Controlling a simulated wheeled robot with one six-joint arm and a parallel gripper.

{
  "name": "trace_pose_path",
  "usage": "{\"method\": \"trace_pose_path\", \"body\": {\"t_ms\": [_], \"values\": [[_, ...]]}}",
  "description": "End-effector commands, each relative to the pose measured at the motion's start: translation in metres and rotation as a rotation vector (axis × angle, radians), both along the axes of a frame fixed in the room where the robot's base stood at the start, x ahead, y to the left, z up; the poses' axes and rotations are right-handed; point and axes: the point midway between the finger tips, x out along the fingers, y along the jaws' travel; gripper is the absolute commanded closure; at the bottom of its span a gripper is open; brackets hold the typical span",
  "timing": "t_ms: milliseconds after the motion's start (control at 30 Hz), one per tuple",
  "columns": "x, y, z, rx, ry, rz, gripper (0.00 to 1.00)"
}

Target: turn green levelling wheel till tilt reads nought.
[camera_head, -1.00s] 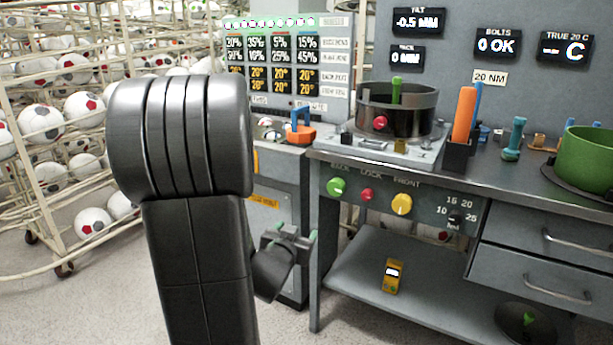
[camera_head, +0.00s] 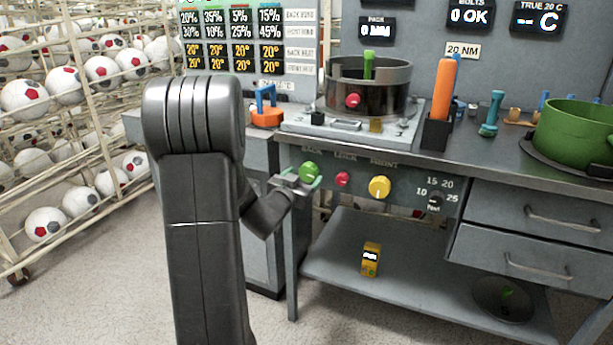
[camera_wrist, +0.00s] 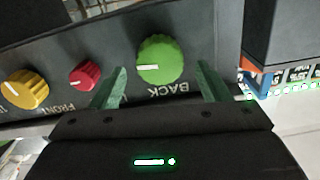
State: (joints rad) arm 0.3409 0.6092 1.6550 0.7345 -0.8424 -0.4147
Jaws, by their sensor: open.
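The green levelling wheel (camera_head: 309,172), under the label BACK, sits on the front panel of the bench. In the wrist view the green wheel (camera_wrist: 161,60) shows a white mark pointing left in the picture. My gripper (camera_head: 298,186) is open at the wheel, partly covering its lower left side. In the wrist view one finger of my gripper (camera_wrist: 162,82) stands on each side of the wheel, with gaps between; contact is not visible. The tilt display is cut off by the top edge of the head view, so its reading is hidden.
A red lock knob (camera_head: 342,179) and a yellow FRONT wheel (camera_head: 380,187) sit right of the green wheel. A torque dial (camera_head: 436,200) is farther right. Above, the bench top holds a dark ring (camera_head: 340,92) on a plate. Ball racks (camera_head: 100,150) stand left.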

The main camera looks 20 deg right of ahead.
Motion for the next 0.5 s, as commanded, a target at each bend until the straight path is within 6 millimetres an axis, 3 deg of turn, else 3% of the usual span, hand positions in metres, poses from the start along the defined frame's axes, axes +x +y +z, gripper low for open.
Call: {"method": "trace_pose_path", "body": {"t_ms": [200,500], "values": [[0.016,-0.019,-0.001,0.0,0.0,0.0,0.3],[0.019,-0.022,0.0,0.0,0.0,0.001,0.3]]}}
